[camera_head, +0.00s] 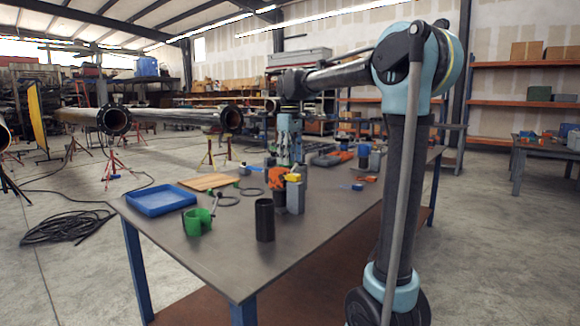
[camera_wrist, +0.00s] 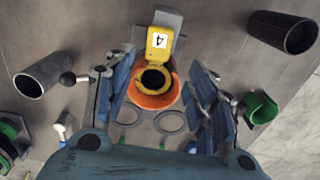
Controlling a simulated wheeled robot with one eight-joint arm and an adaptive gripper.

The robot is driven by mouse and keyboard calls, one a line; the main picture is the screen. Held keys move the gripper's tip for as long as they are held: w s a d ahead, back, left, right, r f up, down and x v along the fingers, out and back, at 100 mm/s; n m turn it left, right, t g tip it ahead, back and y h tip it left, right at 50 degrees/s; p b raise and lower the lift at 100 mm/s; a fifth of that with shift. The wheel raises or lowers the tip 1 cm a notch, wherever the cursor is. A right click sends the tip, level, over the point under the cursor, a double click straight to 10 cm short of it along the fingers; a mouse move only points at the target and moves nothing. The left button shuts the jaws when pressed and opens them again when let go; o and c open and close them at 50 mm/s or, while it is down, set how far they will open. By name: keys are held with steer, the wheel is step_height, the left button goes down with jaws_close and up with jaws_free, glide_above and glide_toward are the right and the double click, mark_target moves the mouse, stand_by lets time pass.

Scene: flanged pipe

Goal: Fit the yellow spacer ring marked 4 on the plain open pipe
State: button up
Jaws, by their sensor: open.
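The yellow spacer ring (camera_wrist: 153,80) has a tab marked 4 and shows in the wrist view on top of an orange round part (camera_wrist: 153,101). In the head view, yellow (camera_head: 293,177) shows beside the orange part. My gripper (camera_wrist: 162,72) is open above them, one finger on each side of the ring, with no clear contact. It points down in the head view (camera_head: 289,165). A dark, open, plain pipe (camera_head: 264,221) stands upright on the table nearer the head camera; it appears at upper right in the wrist view (camera_wrist: 285,36). Another dark open cylinder (camera_wrist: 40,78) stands at left.
A grey block (camera_head: 296,197) stands close beside the orange part. Dark flat rings (camera_wrist: 170,122) lie nearby. A green open holder (camera_head: 197,222) and a blue tray (camera_head: 160,202) are at the table's left. The near table corner is clear. Flanged pipes (camera_head: 231,118) are behind.

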mark_target(290, 174)
step_height(290, 174, up, 18)
steer(key=shift+f, duration=0.25)
stand_by(0.4)
